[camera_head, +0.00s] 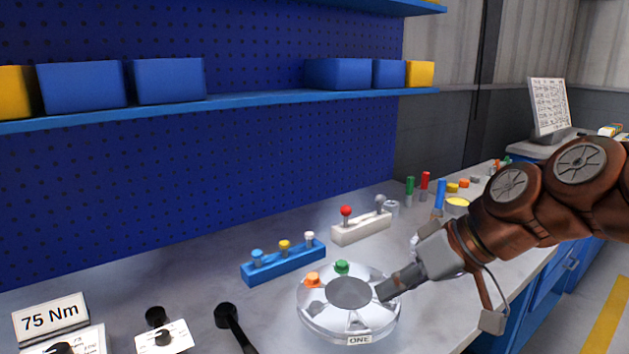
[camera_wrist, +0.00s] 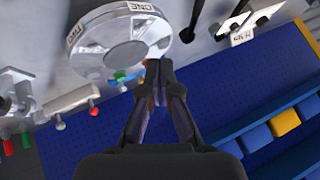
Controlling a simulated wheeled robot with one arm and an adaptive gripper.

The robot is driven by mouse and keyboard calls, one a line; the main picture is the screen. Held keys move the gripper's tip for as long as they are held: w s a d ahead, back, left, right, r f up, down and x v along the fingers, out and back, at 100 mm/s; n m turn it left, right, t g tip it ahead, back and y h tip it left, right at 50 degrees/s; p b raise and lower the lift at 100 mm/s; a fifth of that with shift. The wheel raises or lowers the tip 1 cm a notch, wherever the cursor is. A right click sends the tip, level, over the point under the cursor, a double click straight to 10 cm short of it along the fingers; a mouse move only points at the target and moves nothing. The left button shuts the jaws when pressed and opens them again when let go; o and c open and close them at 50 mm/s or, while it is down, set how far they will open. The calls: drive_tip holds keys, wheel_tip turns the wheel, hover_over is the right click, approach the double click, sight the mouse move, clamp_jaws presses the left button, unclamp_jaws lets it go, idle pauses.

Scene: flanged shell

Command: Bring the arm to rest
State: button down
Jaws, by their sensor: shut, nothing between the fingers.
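My gripper (camera_head: 384,291) reaches in from the right on my brown arm, with its fingertips over the right part of a round metal flanged shell (camera_head: 318,320) on the bench. I cannot tell whether the tips touch the shell. In the wrist view my gripper (camera_wrist: 159,68) is shut and empty, with the shell (camera_wrist: 92,38) beyond it. The shell has a grey central disc, a "ONE" label on its front rim, and an orange knob (camera_head: 313,280) and a green knob (camera_head: 342,267) at its far side.
A blue rack (camera_head: 284,264) with coloured knobs and a white rack (camera_head: 361,229) stand behind the shell. A black-handled tool (camera_head: 232,325) and a "75 Nm" sign (camera_head: 50,316) lie left. Blue and yellow bins line a shelf (camera_head: 260,100) above. Coloured pegs (camera_head: 424,181) stand back right.

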drive_tip(key=s+d+m+g+h+p, duration=0.2)
drive_tip(key=s+d+m+h+p, duration=0.1)
drive_tip(key=s+p, duration=0.5)
drive_tip(key=s+d+f+m+g+h+p, duration=0.1)
drive_tip(key=s+d+m+g+h+p, duration=0.1)
drive_tip(key=s+p, duration=0.6)
drive_tip(key=s+d+g+h, duration=0.1)
drive_tip(key=s+d+h, duration=0.1)
drive_tip(key=s, duration=0.3)
drive_tip(key=shift+f+m+h, duration=0.25)
drive_tip(key=shift+m+h, duration=0.05)
drive_tip(key=shift+m, duration=0.1)
